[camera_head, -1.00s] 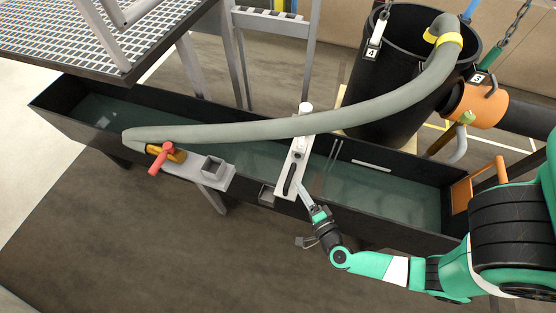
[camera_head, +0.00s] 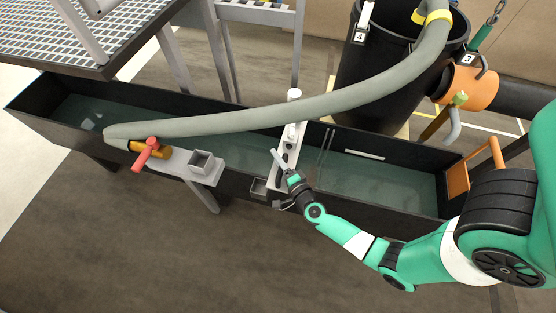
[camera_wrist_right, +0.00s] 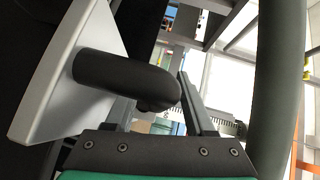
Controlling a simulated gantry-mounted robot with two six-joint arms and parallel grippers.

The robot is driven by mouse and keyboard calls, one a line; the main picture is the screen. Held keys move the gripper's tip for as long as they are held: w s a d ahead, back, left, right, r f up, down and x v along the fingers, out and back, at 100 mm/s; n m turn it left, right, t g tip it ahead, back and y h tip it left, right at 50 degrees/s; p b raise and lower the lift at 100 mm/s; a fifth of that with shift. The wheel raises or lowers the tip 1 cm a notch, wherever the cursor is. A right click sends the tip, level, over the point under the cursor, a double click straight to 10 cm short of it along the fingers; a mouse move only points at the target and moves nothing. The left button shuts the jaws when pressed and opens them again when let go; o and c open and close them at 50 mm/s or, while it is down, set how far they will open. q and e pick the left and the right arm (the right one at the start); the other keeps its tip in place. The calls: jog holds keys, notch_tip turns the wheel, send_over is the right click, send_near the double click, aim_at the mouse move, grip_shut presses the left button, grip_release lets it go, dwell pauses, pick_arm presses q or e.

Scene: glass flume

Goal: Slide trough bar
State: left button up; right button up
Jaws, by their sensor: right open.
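The trough bar (camera_head: 292,133) is a light grey plate lying across the long dark trough (camera_head: 400,208), with a white knob (camera_head: 294,95) at its far end and a dark handle near its front end. In the right wrist view the black handle (camera_wrist_right: 125,78) stands out from the pale plate (camera_wrist_right: 62,85) and reaches in front of my fingers. My right gripper (camera_head: 281,160) is open at the bar's front end, with the handle appearing to lie between its fingers; contact cannot be told. It partly hides the handle in the head view. My left gripper is not in view.
A thick grey hose (camera_head: 270,117) arches over the trough and the bar to a black barrel (camera_head: 375,90). A red-handled valve (camera_head: 147,150) and a small square cup (camera_head: 202,163) sit left of the bar. An orange bracket (camera_head: 458,180) is at the right end.

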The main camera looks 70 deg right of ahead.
grip_shut()
dwell(1.3)
